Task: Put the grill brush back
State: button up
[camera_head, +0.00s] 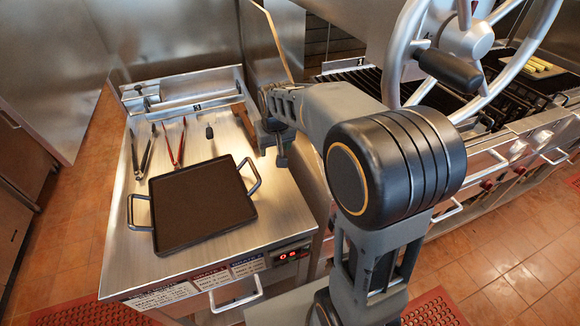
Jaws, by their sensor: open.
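A brown wood-coloured piece (244,119) lies at the back right of the steel table (130,262), just left of my arm. It looks like the handle of the grill brush, but its far end is partly hidden and I cannot make out bristles. My gripper (282,157) is open, pointing down over the right edge of the table, a little right of the brown piece. Whether it touches anything is hard to tell. A steel rail holder (190,100) runs along the back of the table.
A black griddle pan (203,205) with two side handles fills the table's front. Dark tongs (146,152), red tongs (175,146) and a small black-handled tool (209,131) lie at the rail. The grill grates (352,79) and a large wheel (404,42) stand right.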

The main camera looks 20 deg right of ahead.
jog(key=s+r+p, duration=0.2)
jog(key=s, duration=0.9)
jog(key=shift+s+r, duration=0.2)
jog(key=shift+s, duration=0.2)
jog(key=shift+d, duration=0.1)
jog(key=s+r+t, duration=0.1)
jog(key=s, duration=0.6)
jog(key=shift+r, duration=0.15)
jog(key=shift+c, duration=0.2)
dwell(0.3)
